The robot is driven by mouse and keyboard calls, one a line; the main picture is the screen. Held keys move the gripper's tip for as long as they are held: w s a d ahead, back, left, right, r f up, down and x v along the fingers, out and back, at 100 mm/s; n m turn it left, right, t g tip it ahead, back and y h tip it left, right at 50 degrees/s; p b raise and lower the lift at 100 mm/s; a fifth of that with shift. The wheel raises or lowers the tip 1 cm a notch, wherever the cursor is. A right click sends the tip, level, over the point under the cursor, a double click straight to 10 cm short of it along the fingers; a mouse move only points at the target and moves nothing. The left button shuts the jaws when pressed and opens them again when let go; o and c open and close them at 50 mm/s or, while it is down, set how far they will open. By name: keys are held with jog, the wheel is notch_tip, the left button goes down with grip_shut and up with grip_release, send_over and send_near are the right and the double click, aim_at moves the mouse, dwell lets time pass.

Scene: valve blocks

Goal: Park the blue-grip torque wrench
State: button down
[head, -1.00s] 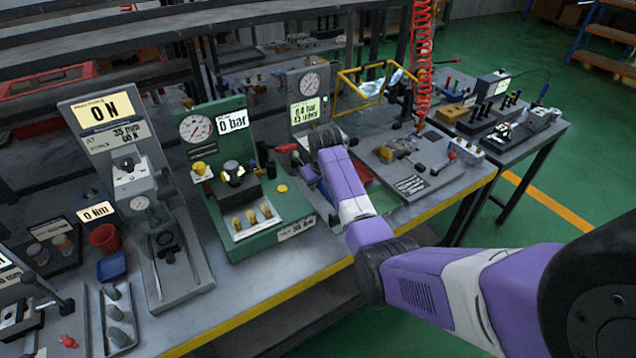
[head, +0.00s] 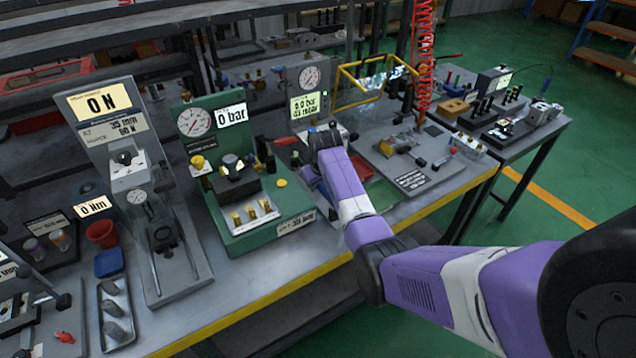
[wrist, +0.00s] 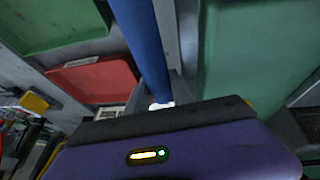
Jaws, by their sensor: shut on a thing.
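The blue-grip torque wrench shows in the wrist view as a long blue grip (wrist: 146,45) running from the top edge down to my gripper (wrist: 160,108). My gripper is shut on it; the jaws' contact with it is mostly hidden behind the dark edge of the gripper body. In the head view, my arm reaches over the bench just right of the green pressure stand (head: 245,225). There the wrist covers the fingertips, and I cannot clearly make out the wrench.
A red tray (wrist: 95,78) and a green tray (wrist: 50,22) lie beside the grip in the wrist view. A coiled red hose (head: 422,60) hangs behind.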

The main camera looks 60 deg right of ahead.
jog(key=shift+f+b, duration=0.3)
jog(key=shift+f, duration=0.15)
jog(key=c, duration=1)
grip_release()
jog(key=shift+c, duration=0.2)
jog(key=shift+f, duration=0.15)
jog(key=shift+v, duration=4)
